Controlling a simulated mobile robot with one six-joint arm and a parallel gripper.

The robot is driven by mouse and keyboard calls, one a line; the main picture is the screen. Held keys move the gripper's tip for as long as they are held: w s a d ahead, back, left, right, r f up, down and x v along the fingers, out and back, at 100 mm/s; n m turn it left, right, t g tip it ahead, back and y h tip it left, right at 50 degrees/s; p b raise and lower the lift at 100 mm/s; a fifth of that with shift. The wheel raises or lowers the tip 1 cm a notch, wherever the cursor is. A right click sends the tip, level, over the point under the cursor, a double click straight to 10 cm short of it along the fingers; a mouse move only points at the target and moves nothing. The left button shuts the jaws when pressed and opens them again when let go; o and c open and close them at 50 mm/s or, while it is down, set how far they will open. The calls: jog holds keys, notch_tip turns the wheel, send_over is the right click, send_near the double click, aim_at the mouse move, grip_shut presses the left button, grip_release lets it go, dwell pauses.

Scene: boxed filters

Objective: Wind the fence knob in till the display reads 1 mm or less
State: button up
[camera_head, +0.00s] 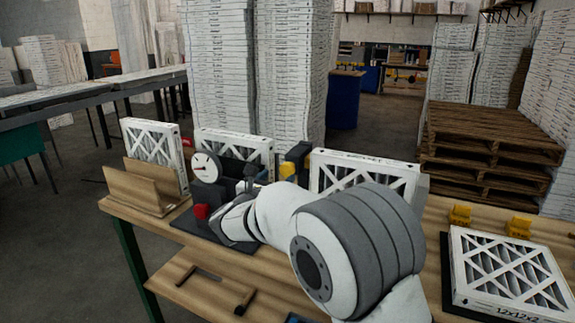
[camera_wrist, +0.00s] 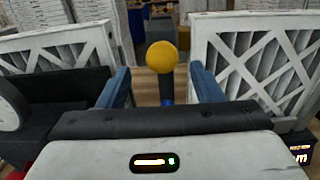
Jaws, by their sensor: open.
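In the wrist view a round yellow knob (camera_wrist: 162,57) stands on a short blue post (camera_wrist: 166,89). My gripper (camera_wrist: 160,84) is open, with one blue finger to each side of the knob in the picture; neither visibly touches it. I cannot tell how deep the knob lies between them. A lit display (camera_wrist: 300,152) is cut off at the lower right; only an "m" is readable, so its number is hidden. In the head view a yellow knob (camera_head: 287,169) shows beyond my arm, which hides most of my gripper. I cannot make out the fence clearly.
Boxed filters stand on the wooden bench at the left (camera_head: 152,147), middle (camera_head: 235,148) and right (camera_head: 352,173) of the work spot. Another filter (camera_head: 508,269) lies flat at right.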

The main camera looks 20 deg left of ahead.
aim_at(286, 171)
jog(key=w, duration=0.2)
jog(key=w+p, duration=0.1)
jog(key=w, duration=0.4)
jog(key=shift+d+p, duration=0.3)
jog(key=shift+d, duration=0.1)
jog(key=shift+c, duration=0.4)
jog(key=c, duration=0.8)
jog(key=shift+d, duration=0.15)
jog(key=shift+c, duration=0.3)
jog(key=shift+f, duration=0.1)
jog(key=shift+f+b, duration=0.1)
jog(key=shift+b, duration=0.45)
